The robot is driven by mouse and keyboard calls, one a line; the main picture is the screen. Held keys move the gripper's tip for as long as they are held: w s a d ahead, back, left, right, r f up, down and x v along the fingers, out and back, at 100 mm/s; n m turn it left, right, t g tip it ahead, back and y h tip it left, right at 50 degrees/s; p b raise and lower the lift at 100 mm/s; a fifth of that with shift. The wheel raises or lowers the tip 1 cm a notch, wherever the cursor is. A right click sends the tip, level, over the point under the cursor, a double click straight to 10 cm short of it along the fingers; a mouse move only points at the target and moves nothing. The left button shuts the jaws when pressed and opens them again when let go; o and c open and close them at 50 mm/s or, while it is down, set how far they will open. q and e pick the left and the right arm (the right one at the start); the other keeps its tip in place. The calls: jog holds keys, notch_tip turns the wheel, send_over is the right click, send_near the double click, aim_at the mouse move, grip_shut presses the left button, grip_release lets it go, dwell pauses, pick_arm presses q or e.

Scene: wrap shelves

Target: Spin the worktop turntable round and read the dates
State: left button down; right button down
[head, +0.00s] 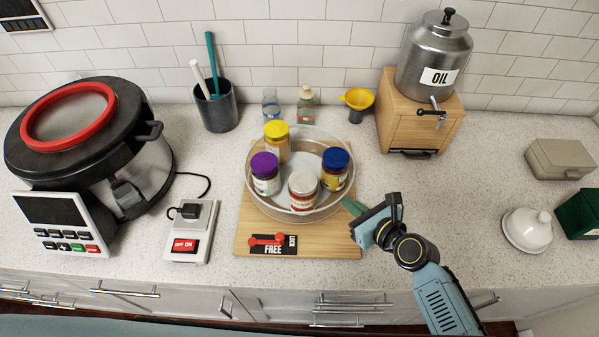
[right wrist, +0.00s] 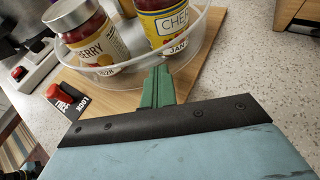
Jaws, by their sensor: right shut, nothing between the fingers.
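The turntable (head: 325,208) is a clear round tray with a raised wall on a wooden board (head: 340,245). It carries a yellow-lidded jar (head: 277,140), a purple-lidded jar (head: 265,175), a white-lidded jar (head: 302,190) and a blue-lidded jar (head: 335,170). My left gripper is out of view.
A red lever (head: 267,239) sits on a plate marked FREE and LOCK at the board's front. A large cooker (head: 145,160) and switch box (head: 190,230) stand left. The oil dispenser (head: 432,60) stands back right on a wooden box (head: 395,125). The counter right of the board is mostly clear.

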aim_at(319, 214)
jog(key=shift+s+a, duration=0.4)
jog(key=shift+s+a+p, duration=0.6)
jog(key=shift+s+p, duration=0.05)
jog(key=shift+s, duration=0.15)
jog(key=shift+a, duration=0.15)
jog(key=shift+s+a+p, duration=0.45)
jog(key=shift+s+a, duration=0.1)
jog(key=shift+a, duration=0.35)
jog(key=shift+s+a+p, duration=0.2)
jog(key=shift+s+a, duration=0.1)
jog(key=shift+a, duration=0.2)
jog(key=shift+s+a+p, duration=0.2)
jog(key=shift+s+a, duration=0.05)
jog(key=shift+a, duration=0.25)
